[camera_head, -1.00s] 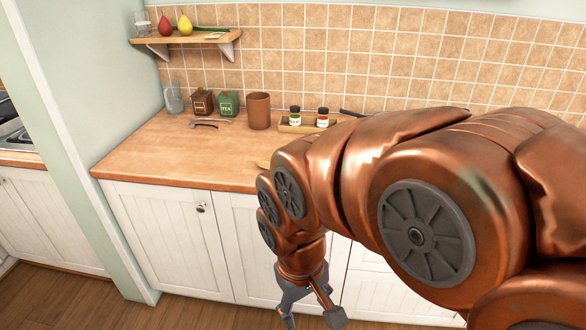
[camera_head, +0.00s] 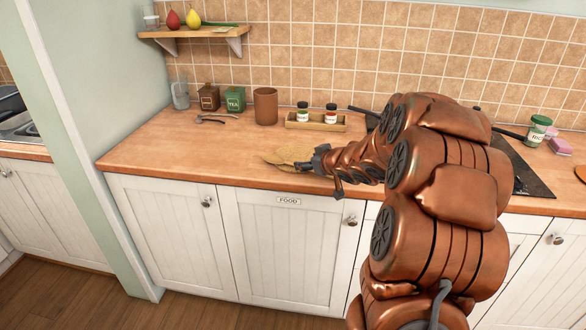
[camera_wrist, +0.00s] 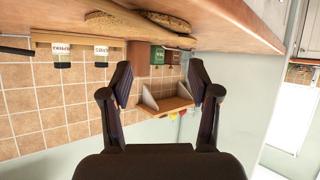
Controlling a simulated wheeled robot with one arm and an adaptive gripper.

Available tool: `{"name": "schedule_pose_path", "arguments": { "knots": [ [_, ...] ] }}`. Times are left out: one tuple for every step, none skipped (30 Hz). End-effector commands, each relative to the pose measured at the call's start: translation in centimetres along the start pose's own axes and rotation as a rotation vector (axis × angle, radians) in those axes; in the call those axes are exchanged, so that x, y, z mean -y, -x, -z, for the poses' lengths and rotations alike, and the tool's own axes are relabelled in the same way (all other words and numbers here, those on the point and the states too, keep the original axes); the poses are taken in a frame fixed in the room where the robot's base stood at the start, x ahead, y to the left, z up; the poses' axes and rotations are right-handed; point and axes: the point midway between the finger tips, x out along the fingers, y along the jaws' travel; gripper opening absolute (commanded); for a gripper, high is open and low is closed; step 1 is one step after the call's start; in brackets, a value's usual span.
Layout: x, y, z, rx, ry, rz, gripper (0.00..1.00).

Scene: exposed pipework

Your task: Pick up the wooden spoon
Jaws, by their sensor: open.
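A flat, light-brown wooden or woven piece (camera_head: 278,157) lies on the counter near its front edge. In the wrist view, which is upside down, a long tan piece (camera_wrist: 120,22) with a rounded tan shape beside it (camera_wrist: 165,18) lies on the counter. One of these may be the wooden spoon; I cannot clearly tell spoon from mat. My gripper (camera_head: 306,166) is at the right side of the light-brown piece, low over the front of the counter. In the wrist view my gripper (camera_wrist: 160,82) is open with nothing between its fingers.
Behind are a brown cup (camera_head: 265,106), a green tea tin (camera_head: 234,99), a dark tin (camera_head: 208,97), a glass jug (camera_head: 181,94) and a dark utensil (camera_head: 208,120). A wooden tray (camera_head: 316,125) holds two small jars. A black hob (camera_head: 525,178) is right. The left counter front is clear.

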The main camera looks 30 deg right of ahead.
Motion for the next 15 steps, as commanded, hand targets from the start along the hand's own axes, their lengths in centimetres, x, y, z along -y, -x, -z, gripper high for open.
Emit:
{"name": "schedule_pose_path", "arguments": {
  "knots": [
    [-0.4, -0.5, -0.8, -0.023, -0.01, 0.031, 0.61],
    [-0.4, -0.6, -0.9, -0.041, -0.015, 0.054, 0.61],
    [-0.5, -0.8, -1.1, -0.057, -0.019, 0.077, 0.61],
    [-0.5, -0.8, -1.2, -0.071, -0.023, 0.094, 0.61],
    [-0.4, -0.8, -1.2, -0.082, -0.025, 0.11, 0.61],
    [-0.4, -0.8, -1.4, -0.092, -0.028, 0.125, 0.61],
    [-0.4, -0.8, -1.4, -0.098, -0.03, 0.135, 0.61],
    [-0.3, -0.8, -1.5, -0.104, -0.033, 0.143, 0.61],
    [-0.2, -0.9, -1.5, -0.109, -0.035, 0.153, 0.61],
    [-0.2, -1.0, -1.6, -0.112, -0.036, 0.159, 0.61],
    [-0.1, -1.1, -1.6, -0.114, -0.037, 0.162, 0.61],
    [0.0, -1.4, -1.5, -0.115, -0.037, 0.165, 0.61],
    [0.0, -1.6, -1.5, -0.115, -0.037, 0.165, 0.61],
    [0.1, -1.8, -1.5, -0.115, -0.037, 0.166, 0.61],
    [0.2, -2.2, -1.4, -0.114, -0.036, 0.166, 0.61]
  ]
}}
